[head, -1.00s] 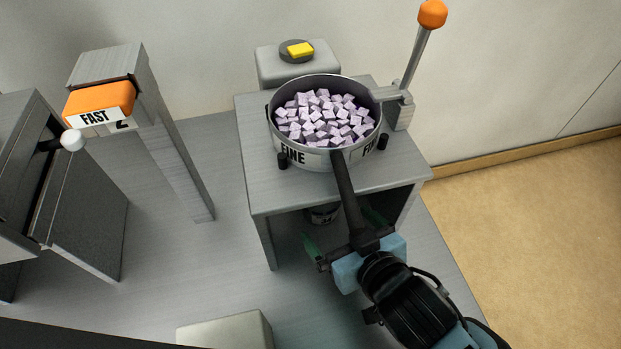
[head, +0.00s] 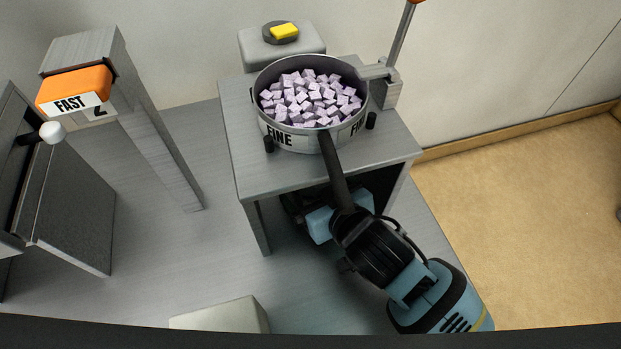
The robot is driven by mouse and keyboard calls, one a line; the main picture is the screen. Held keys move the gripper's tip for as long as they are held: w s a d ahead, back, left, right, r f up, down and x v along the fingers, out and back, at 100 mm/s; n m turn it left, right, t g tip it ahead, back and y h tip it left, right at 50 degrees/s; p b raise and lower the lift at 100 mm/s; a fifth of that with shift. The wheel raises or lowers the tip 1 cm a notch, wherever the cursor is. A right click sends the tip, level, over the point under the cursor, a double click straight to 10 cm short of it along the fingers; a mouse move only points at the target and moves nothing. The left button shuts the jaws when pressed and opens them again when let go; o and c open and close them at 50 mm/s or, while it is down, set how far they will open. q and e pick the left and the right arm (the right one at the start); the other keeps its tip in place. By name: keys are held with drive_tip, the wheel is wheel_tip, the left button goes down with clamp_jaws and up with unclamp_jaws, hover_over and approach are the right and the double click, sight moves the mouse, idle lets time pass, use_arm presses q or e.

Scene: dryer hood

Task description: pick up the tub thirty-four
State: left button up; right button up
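My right gripper (head: 312,204) reaches in under the grey metal table (head: 375,180) from the front. Its fingers are hidden by the tabletop and the black handle, so I cannot tell whether they are open or shut. No tub can be made out under the table now; the gripper and tabletop cover that space. A small round container showed there earlier, its number not readable. My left gripper is not in view.
On the table stands a round metal pan marked FINE (head: 279,135), full of lilac cubes; its black handle (head: 333,170) juts over the front edge. A yellow button (head: 285,31) is behind. An orange FAST box (head: 75,88) is left. A pale block (head: 222,315) is in front.

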drive_tip(key=shift+w+a+f, duration=0.25)
drive_tip(key=shift+w, duration=0.15)
drive_tip(key=c, duration=1.1)
drive_tip(key=shift+c, duration=0.2)
drive_tip(key=shift+r, duration=0.15)
